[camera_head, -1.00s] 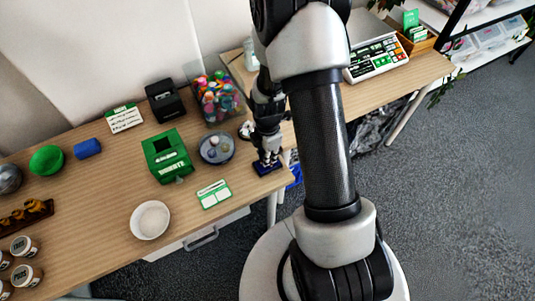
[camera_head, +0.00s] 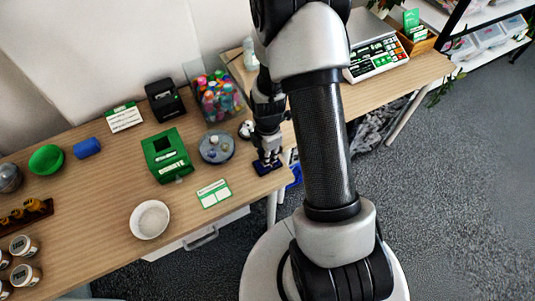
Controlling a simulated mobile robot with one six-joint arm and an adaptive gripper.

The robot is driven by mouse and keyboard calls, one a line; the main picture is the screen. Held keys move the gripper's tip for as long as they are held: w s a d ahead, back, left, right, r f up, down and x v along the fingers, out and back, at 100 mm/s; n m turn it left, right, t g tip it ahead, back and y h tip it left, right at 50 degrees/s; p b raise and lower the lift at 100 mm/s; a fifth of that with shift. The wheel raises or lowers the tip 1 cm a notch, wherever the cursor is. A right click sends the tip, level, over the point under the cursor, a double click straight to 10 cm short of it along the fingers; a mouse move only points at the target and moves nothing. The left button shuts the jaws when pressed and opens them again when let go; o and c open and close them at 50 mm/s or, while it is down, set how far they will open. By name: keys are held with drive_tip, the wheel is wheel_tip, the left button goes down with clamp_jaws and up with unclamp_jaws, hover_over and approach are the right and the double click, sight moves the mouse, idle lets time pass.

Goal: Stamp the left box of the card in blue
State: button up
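The card (camera_head: 214,193) is white with a green border and lies flat near the table's front edge. Its boxes are too small to read clearly, and I see no clear blue mark on them. A dark blue ink pad (camera_head: 262,171) lies to the right of the card, near the table's front edge. My gripper (camera_head: 267,160) points down right over this pad, at or just above its surface. The fingers are small and dark, so I cannot tell whether they hold a stamp. A round grey-blue tray (camera_head: 203,154) with small knobbed items stands left of my gripper.
A green box (camera_head: 167,156), a clear bin of colourful items (camera_head: 215,98) and a black device (camera_head: 164,100) stand behind the card. A white bowl (camera_head: 150,220) stands to its left. A scale (camera_head: 376,60) stands at the right.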

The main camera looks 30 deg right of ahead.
drive_tip(key=shift+r+p, duration=2.65)
drive_tip(key=shift+r, duration=0.85)
